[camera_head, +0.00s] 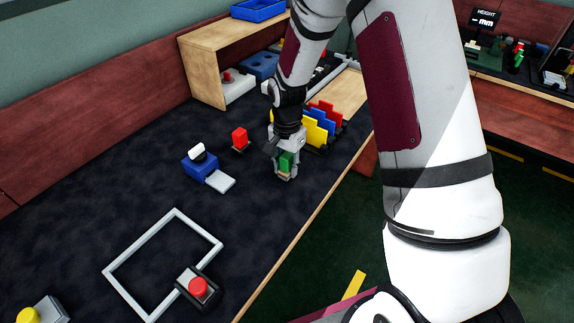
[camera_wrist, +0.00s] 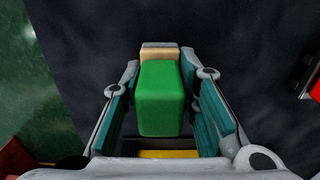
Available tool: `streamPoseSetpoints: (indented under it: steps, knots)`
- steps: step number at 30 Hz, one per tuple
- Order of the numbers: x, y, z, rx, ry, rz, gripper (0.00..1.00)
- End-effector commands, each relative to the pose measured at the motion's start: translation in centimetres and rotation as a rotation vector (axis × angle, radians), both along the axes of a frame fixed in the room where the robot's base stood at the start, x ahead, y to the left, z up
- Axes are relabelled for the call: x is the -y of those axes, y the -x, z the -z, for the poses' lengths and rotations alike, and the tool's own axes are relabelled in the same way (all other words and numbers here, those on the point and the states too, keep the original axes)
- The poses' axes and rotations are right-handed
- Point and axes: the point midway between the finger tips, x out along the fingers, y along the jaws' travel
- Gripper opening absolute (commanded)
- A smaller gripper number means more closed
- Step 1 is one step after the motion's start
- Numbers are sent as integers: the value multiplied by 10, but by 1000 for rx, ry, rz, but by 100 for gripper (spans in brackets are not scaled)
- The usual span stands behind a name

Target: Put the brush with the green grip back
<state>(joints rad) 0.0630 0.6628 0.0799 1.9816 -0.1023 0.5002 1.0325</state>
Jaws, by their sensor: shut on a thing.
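The brush with the green grip (camera_head: 286,160) is between the fingers of my gripper (camera_head: 285,166), which is shut on it. In the wrist view the green grip (camera_wrist: 161,98) sits between the two teal finger pads of my gripper (camera_wrist: 160,110). A tan part shows at the grip's far end. The brush is over or on the dark table, near its right edge; I cannot tell whether it touches the table. The bristles and the underside are hidden.
Stepped yellow, blue and red pieces (camera_head: 321,122) stand just behind my gripper. A grey frame (camera_head: 127,246) and red button (camera_head: 198,287) are in front. A wooden shelf (camera_head: 202,70) stands behind.

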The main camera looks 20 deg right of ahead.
Motion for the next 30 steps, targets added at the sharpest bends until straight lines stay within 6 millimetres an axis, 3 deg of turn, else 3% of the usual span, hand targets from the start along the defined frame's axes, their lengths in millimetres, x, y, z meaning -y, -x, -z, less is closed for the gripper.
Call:
streamPoseSetpoints:
  steps: [8,9,11,23,30]
  knots:
    - [0,0,3,0,0,-1,2]
    - [0,0,3,0,0,-1,35]
    - [0,0,2,0,0,-1,48]
    - [0,0,-3,1,0,0,48]
    - [0,-1,-43,4,1,1,48]
